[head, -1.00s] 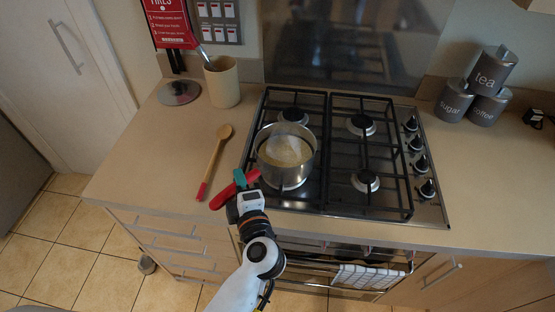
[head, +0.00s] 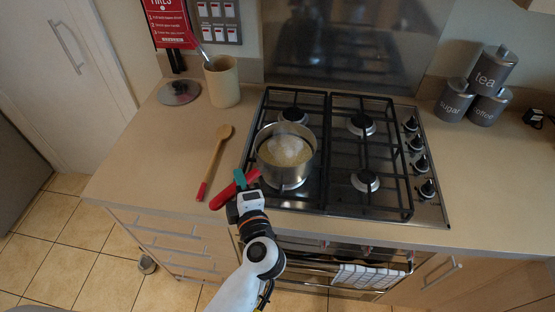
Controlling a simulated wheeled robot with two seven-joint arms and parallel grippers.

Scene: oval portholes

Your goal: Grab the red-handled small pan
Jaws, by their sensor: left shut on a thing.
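The small pan (head: 287,160) is a steel pot on the front left burner of the hob, with pale, foamy contents. Its red handle (head: 224,196) points toward the front left, over the counter's edge of the hob. My left gripper (head: 240,180) is at the handle, with teal fingertips against it, and is shut on it. Part of the handle is hidden by the gripper. My right gripper is not in view.
A wooden spoon (head: 215,160) with a red end lies left of the hob. A beige utensil pot (head: 222,82) and a lid (head: 179,92) stand behind it. Grey canisters (head: 492,70) stand at the right. A towel (head: 367,277) hangs on the oven rail.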

